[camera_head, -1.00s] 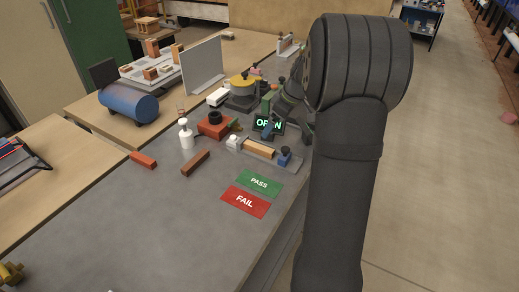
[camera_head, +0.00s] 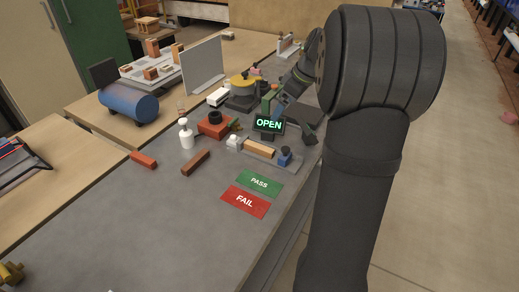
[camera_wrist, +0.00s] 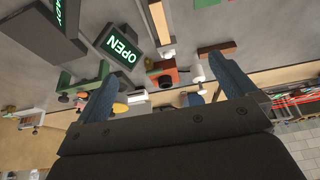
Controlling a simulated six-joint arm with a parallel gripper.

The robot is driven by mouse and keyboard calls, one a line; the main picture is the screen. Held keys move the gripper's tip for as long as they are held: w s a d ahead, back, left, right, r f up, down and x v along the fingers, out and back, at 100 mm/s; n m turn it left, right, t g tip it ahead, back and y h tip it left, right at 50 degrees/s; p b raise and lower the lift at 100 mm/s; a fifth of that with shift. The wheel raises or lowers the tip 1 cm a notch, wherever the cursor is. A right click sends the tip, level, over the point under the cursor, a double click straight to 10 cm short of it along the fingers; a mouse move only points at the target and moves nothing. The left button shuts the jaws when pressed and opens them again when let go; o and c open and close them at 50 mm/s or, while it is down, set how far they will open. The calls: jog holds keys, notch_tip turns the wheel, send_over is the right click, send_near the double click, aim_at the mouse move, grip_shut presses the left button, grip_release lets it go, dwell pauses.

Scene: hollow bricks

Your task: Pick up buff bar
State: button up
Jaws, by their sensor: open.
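In the wrist view the buff bar (camera_wrist: 158,18) shows at the top edge, partly cut off. My gripper (camera_wrist: 162,68) has its two blue-grey fingers wide apart with nothing between them in its grip. In the head view my gripper (camera_head: 278,108) is small and partly hidden, behind the OPEN sign (camera_head: 269,124) and apart from the bar.
Left of the fixture are a brown bar (camera_head: 195,162), a red-orange bar (camera_head: 143,160), a white bottle (camera_head: 186,134) and an orange block with a dark ring (camera_head: 214,125). Green PASS (camera_head: 260,183) and red FAIL (camera_head: 245,201) plates lie in front. The bench's front left is clear.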

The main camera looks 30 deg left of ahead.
jog(key=shift+v, duration=1.15)
jog(key=shift+c, duration=0.4)
jog(key=c, duration=1.4)
jog(key=shift+c, duration=0.2)
jog(key=h, duration=0.5)
send_over(259, 146)
notch_tip(259, 146, down, 4)
notch_tip(259, 146, down, 17)
jog(key=shift+f, duration=0.2)
